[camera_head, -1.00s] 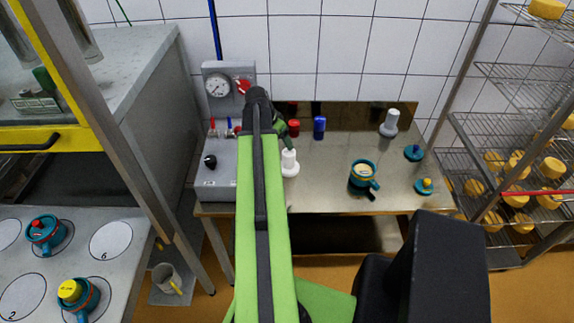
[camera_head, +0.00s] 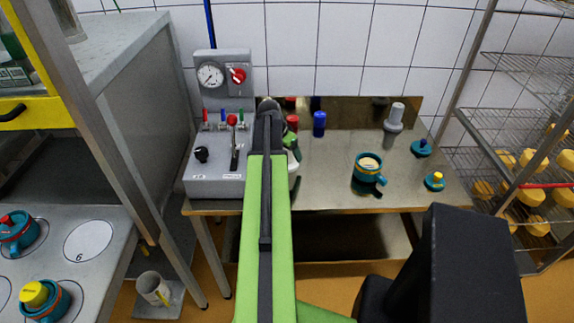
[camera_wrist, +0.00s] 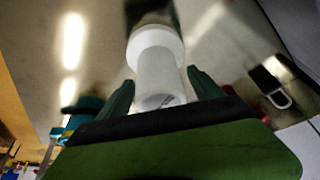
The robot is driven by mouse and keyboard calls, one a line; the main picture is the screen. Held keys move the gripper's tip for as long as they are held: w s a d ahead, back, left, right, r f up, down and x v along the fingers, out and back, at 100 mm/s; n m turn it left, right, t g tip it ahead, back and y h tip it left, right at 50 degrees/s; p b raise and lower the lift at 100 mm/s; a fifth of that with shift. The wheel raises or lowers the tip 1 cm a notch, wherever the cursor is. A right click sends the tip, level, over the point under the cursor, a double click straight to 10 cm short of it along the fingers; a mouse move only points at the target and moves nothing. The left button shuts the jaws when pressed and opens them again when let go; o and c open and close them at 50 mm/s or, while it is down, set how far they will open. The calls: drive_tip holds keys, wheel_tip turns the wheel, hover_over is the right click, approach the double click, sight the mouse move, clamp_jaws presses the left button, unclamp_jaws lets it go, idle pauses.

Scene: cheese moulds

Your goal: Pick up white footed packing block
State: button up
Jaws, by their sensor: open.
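The white footed packing block (camera_wrist: 156,50) is in the middle of the wrist view, with its wider collar at the top and its narrower end toward me. My gripper (camera_wrist: 160,79) is open, with its dark green fingers on either side of the block's near end. I cannot tell whether either finger touches it. In the head view only a sliver of the white block (camera_head: 293,176) shows beside my green arm, which hides the rest. A second pale footed block (camera_head: 394,118) stands at the back right of the steel table (camera_head: 335,185).
A grey control box (camera_head: 215,165) with gauge and levers stands left of my arm. A red (camera_head: 292,123) and a blue cylinder (camera_head: 319,123) stand behind. A teal mould (camera_head: 368,168) and two teal lids (camera_head: 421,148) sit to the right. A wire rack (camera_head: 520,150) bounds the right side.

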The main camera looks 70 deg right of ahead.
drive_tip(key=shift+d+f, duration=0.1)
drive_tip(key=shift+f, duration=0.1)
drive_tip(key=shift+c, duration=0.5)
clamp_jaws()
